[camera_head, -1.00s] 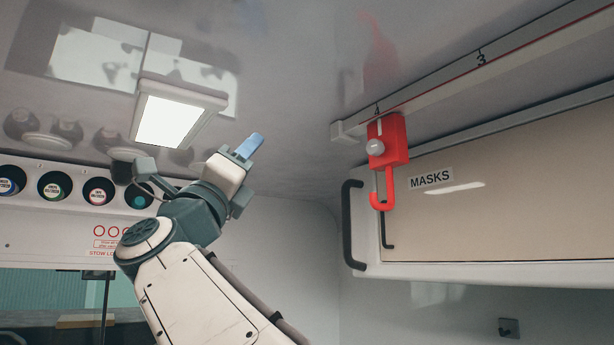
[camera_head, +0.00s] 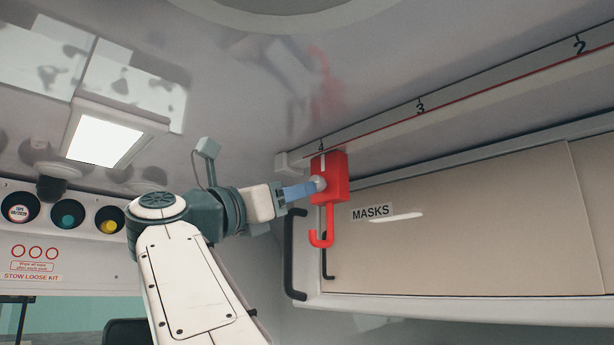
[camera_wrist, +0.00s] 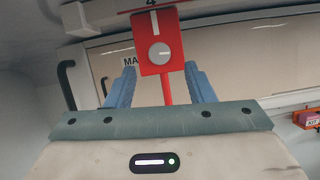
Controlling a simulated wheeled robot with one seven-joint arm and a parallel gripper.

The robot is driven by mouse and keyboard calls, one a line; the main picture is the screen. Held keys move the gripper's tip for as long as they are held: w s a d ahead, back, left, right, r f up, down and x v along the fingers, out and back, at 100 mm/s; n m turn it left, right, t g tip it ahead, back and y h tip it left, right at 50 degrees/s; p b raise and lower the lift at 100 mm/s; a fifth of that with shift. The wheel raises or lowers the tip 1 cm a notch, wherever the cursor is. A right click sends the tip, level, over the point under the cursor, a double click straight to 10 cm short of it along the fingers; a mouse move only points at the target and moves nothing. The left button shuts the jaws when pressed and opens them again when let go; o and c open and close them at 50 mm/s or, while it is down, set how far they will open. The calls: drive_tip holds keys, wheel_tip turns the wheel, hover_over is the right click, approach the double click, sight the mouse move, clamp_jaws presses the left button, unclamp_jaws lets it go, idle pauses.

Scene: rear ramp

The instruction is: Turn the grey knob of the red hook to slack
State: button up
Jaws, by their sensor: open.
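The red hook (camera_head: 334,178) hangs from the ceiling rail at the mark 4, its curved end pointing down. Its grey knob (camera_head: 319,183) is on the face toward my gripper. In the wrist view the knob (camera_wrist: 160,53) is round, with a pale mark to its right, on the red block (camera_wrist: 157,30). My gripper (camera_head: 312,187) points right at the knob, its blue fingers close to it in the head view. In the wrist view the open fingers (camera_wrist: 160,76) stand on either side below the knob, with the red stem between them. Contact cannot be told.
The rail (camera_head: 450,93) runs along the ceiling to the right. A beige cabinet labelled MASKS (camera_head: 470,220) is behind the hook. A black handle (camera_head: 293,255) stands just below my gripper. A lit ceiling lamp (camera_head: 103,139) is at the left.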

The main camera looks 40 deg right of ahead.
sight(312, 180)
drive_tip(key=shift+p+x, duration=0.7)
drive_tip(key=shift+x, duration=1.6)
drive_tip(key=c, duration=1)
drive_tip(key=shift+n+t, duration=0.4)
drive_tip(key=shift+n, duration=0.2)
drive_tip(key=shift+s+r+n+t+y+p, duration=0.2)
drive_tip(key=shift+n+t+y+p, duration=0.9)
drive_tip(key=shift+n, duration=2.5)
drive_tip(key=shift+s+r+n+t+y+p, duration=0.15)
drive_tip(key=shift+n+t+y+p, duration=0.85)
drive_tip(key=shift+n, duration=2.6)
drive_tip(key=shift+s+r+n+t+y+p, duration=0.2)
drive_tip(key=shift+n+t+y+p, duration=0.85)
drive_tip(key=shift+n, duration=2.55)
drive_tip(key=shift+t+b, duration=0.25)
drive_tip(key=shift+b, duration=0.1)
